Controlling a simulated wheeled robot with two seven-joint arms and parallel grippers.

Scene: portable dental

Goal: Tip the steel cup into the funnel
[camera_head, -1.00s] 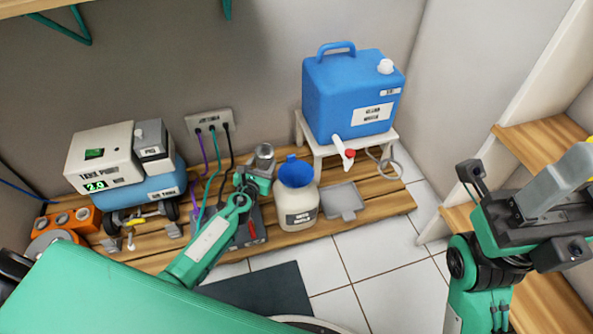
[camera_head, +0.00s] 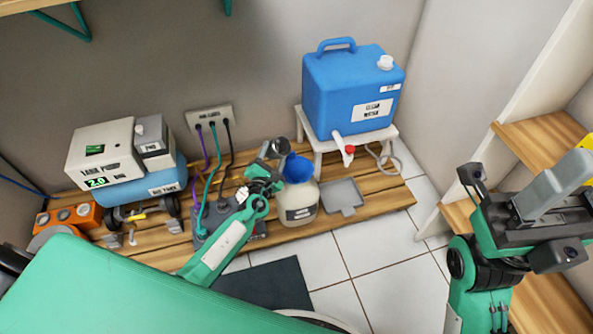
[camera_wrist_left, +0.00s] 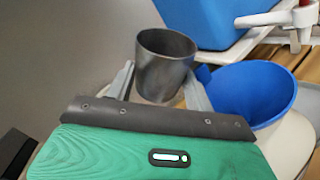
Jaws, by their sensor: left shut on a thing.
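The steel cup (camera_head: 280,147) is in my left gripper (camera_head: 270,161), beside and slightly above the blue funnel (camera_head: 297,168). In the head view the cup's dark opening shows and it leans towards the funnel. In the left wrist view the cup (camera_wrist_left: 165,65) sits between the two fingers, left of the funnel (camera_wrist_left: 252,95), and its mouth is open to view. I cannot see what is inside it. The funnel stands in the mouth of a cream jug (camera_head: 299,203). My right gripper (camera_head: 548,190) is at the right, away from both; its fingertips do not show clearly.
A blue water canister (camera_head: 345,95) with a red-handled tap (camera_head: 348,152) stands on a white stool (camera_head: 393,135) behind the jug. A grey tray (camera_head: 344,197) lies right of the jug. A power box with cables (camera_head: 215,213) is left of it.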

